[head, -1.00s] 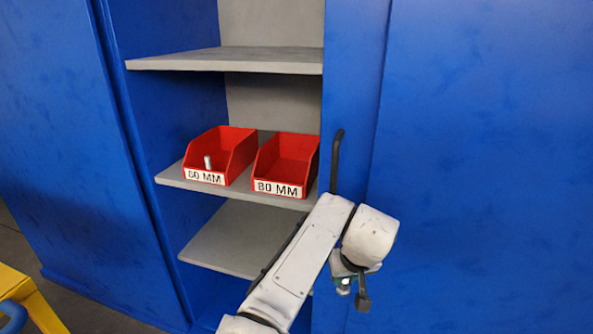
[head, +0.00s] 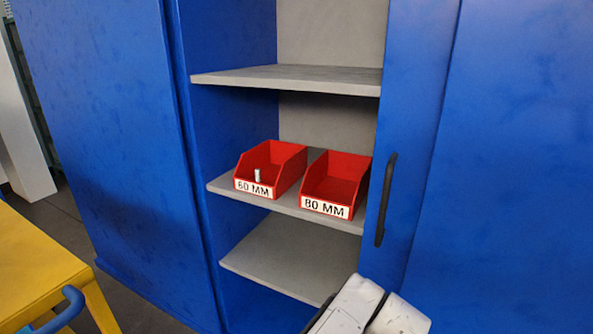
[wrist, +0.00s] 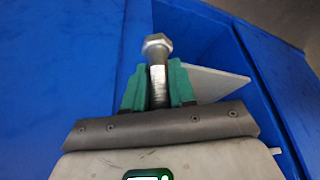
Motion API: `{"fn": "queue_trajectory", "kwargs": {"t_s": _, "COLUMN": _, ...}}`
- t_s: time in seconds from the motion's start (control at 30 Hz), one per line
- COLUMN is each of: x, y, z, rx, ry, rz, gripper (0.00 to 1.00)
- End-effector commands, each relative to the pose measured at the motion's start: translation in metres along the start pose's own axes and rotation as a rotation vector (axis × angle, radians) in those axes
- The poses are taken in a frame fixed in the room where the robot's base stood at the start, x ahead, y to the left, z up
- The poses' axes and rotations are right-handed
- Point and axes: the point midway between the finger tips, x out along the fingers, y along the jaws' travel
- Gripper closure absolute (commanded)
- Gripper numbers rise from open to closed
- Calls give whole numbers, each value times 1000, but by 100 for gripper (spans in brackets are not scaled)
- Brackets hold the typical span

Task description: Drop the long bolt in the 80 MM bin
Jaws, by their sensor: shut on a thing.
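The long bolt (wrist: 158,72) is silver with a hex head and stands head-up between the green fingers of my gripper (wrist: 158,88) in the wrist view. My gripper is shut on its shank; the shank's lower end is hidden. In the head view my gripper is out of sight, with only part of my arm at the bottom edge. The red 80 MM bin (head: 338,180) sits on the middle shelf at the right and looks empty. The red 60 MM bin (head: 272,168) is to its left and has a small upright metal piece (head: 257,175) in it.
The blue cabinet has an upper grey shelf (head: 300,78), a middle shelf (head: 222,187) and a lower shelf (head: 285,255). A blue door with a dark handle (head: 386,200) stands right of the bins. A yellow table (head: 35,255) is at the left.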

Motion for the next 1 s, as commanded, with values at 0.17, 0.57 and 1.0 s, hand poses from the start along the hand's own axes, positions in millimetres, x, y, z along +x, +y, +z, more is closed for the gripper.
{"fn": "queue_trajectory", "kwargs": {"t_s": 0.17, "x": 26, "y": -2, "z": 74, "rx": -5, "ry": -3, "rz": 10, "gripper": 100}}
{"fn": "queue_trajectory", "kwargs": {"t_s": 0.57, "x": 39, "y": 23, "z": 135, "rx": 6, "ry": 2, "rz": 5, "gripper": 100}}
{"fn": "queue_trajectory", "kwargs": {"t_s": 1.0, "x": 39, "y": 24, "z": 136, "rx": 0, "ry": 1, "rz": 7, "gripper": 100}}
